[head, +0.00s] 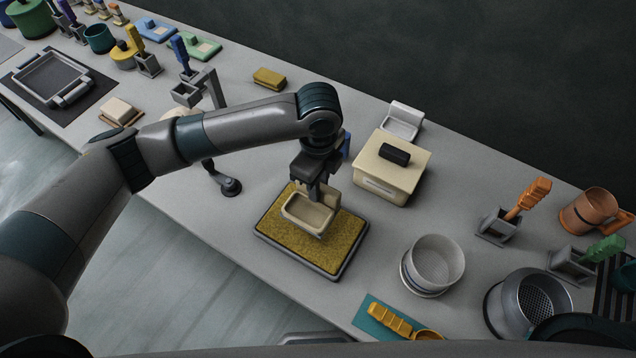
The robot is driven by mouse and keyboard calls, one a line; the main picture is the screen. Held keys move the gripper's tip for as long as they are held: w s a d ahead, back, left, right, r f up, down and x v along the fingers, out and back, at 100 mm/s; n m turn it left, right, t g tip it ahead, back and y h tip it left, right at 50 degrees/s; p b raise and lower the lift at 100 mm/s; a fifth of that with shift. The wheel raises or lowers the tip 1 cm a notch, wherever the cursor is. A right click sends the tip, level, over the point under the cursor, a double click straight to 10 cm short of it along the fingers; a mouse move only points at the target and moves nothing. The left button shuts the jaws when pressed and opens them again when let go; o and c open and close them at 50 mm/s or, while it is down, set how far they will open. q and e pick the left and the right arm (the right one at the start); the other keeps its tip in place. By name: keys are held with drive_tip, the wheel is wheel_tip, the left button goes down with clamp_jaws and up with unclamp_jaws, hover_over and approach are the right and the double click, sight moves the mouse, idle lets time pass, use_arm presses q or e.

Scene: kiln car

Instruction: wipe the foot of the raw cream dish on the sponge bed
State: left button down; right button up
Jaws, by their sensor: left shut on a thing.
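The raw cream dish (307,213) is a small, open, rectangular dish with rounded corners. It is over the middle of the sponge bed (270,227), a yellow-brown speckled pad in a dark grey tray. My left gripper (318,192) points down and is shut on the dish's far wall. The dish looks upright and at or very close to the sponge; I cannot tell whether its foot touches, as the underside is hidden. My right gripper is not in view.
A cream box with a black handle (386,177) stands just right of and behind the sponge bed. A mustard block (269,78) lies behind my arm.

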use_arm(q)
drive_tip(key=shift+r, duration=0.1)
idle(0.3)
drive_tip(key=shift+p, duration=0.45)
drive_tip(key=shift+f+b, duration=1.25)
drive_tip(key=shift+f, duration=1.7)
drive_tip(key=shift+p, duration=0.4)
drive_tip(key=shift+p, duration=0.4)
drive_tip(key=shift+f, duration=0.6)
